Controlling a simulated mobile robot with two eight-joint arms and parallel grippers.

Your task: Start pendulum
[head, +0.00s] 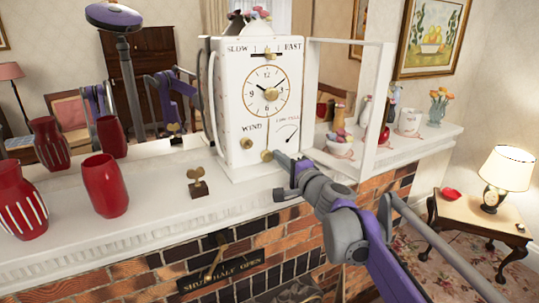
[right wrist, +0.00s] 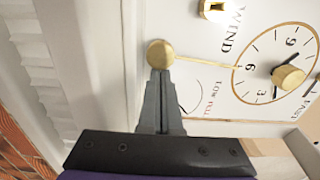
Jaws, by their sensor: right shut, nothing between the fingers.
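A white clock (head: 230,110) stands on the mantel, with a round dial, a "WIND" knob (head: 247,143) and a "LOW/FULL" gauge. The dial (right wrist: 280,70) shows sideways in the right wrist view. The pendulum is a thin gold rod hanging below the dial, with a round gold bob (head: 267,155) low on the clock front; the bob (right wrist: 160,53) also shows in the right wrist view. My right gripper (head: 279,156) is shut and empty, its fingertips (right wrist: 160,72) right at the bob, seemingly touching it. My left gripper is not in view.
The clock's framed door (head: 385,100) stands open to the right. A winding key on a small block (head: 198,186) and red vases (head: 104,185) are on the mantel (head: 150,205) to the left. Figurines and a cup (head: 341,150) stand right. A mirror is behind.

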